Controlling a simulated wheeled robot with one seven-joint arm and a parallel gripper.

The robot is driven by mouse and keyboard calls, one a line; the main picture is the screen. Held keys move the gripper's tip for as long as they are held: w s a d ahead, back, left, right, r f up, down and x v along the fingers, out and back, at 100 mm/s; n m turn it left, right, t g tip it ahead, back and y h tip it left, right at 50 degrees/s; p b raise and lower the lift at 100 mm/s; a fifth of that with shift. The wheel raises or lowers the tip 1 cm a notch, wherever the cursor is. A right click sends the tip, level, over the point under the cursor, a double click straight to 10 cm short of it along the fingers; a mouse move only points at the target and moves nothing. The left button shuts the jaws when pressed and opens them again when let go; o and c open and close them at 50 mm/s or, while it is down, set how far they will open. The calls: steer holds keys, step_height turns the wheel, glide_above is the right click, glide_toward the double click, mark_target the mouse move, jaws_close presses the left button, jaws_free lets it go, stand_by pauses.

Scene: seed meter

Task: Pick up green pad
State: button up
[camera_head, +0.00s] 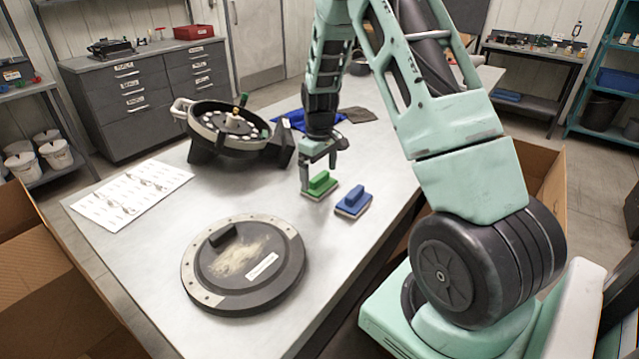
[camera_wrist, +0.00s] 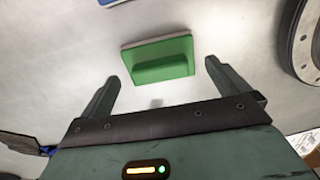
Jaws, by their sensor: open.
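The green pad (camera_head: 321,184) lies on the grey table, a green block-shaped handle on a pale base. In the wrist view the green pad (camera_wrist: 160,60) sits just beyond and between my two open fingers. My gripper (camera_head: 318,160) points down close above and beside the pad in the head view. In the wrist view my gripper (camera_wrist: 158,85) is open, with nothing between the fingers. Whether a finger touches the pad cannot be told.
A blue pad (camera_head: 353,201) lies right beside the green one. A round black lid (camera_head: 290,285) lies in front, and a round seed meter housing (camera_head: 240,150) stands behind left. A white sheet with small parts (camera_head: 105,207) is at left. Bare tabletop lies between them.

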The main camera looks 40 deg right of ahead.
mark_target(319, 176)
steer(key=shift+f, duration=1.55)
steer(key=c, duration=0.7)
steer(key=shift+c, duration=0.2)
steer(key=shift+r, duration=0.1)
step_height(319, 176, up, 10)
steer(key=shift+f+b, duration=0.1)
steer(key=shift+b, duration=0.55)
